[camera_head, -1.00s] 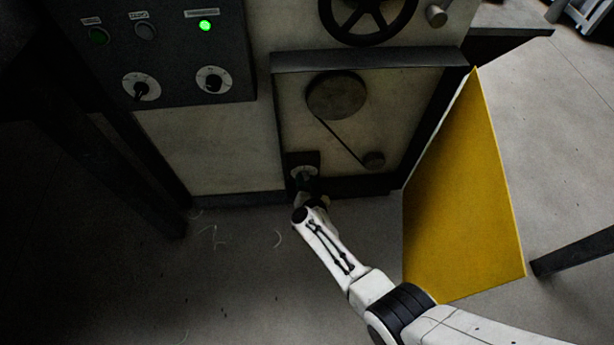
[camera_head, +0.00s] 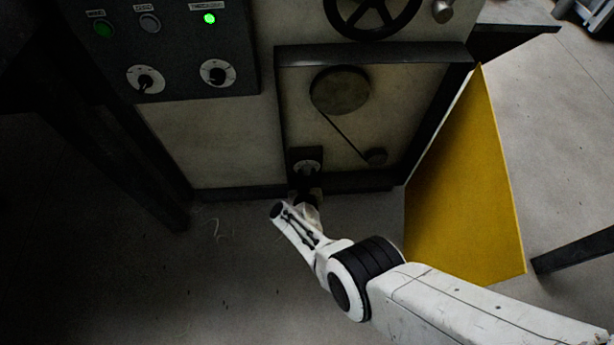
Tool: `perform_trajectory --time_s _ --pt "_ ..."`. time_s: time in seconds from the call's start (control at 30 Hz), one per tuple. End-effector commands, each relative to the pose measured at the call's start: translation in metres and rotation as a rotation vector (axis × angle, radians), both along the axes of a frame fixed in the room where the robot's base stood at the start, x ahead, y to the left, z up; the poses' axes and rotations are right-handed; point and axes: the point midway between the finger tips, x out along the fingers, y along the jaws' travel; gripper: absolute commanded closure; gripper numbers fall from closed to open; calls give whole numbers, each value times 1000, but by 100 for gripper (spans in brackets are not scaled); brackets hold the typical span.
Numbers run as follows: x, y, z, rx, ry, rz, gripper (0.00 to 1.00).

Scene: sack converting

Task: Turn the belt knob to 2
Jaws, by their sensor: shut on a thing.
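The belt knob's pale round dial (camera_head: 308,166) sits on a dark plate (camera_head: 294,157) low at the left inside the open machine compartment. My gripper (camera_head: 306,176) is at the dial from below and in front, shut on the knob. The dark jaws cover the knob itself, so its pointer and the number it points to cannot be read. The wrist and forearm reach up to it from the lower right.
The yellow door (camera_head: 465,190) stands open to the right of the compartment, near my arm. Inside are a large pulley (camera_head: 340,91), a small pulley (camera_head: 376,157) and a belt. A control panel (camera_head: 180,45) with two dials and a lit green lamp (camera_head: 209,19) is upper left.

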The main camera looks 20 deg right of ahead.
Motion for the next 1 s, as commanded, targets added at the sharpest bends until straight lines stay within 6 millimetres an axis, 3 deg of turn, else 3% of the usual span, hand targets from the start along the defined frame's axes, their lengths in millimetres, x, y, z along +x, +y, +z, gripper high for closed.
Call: perform_trajectory --time_s 0.47,0.5,0.77,1.0 --pt "0 0 -1 -10 6 1 96" --pt "0 0 -1 -10 6 1 65" --pt "0 0 0 -11 4 1 40" --pt "0 0 0 -11 4 1 40"
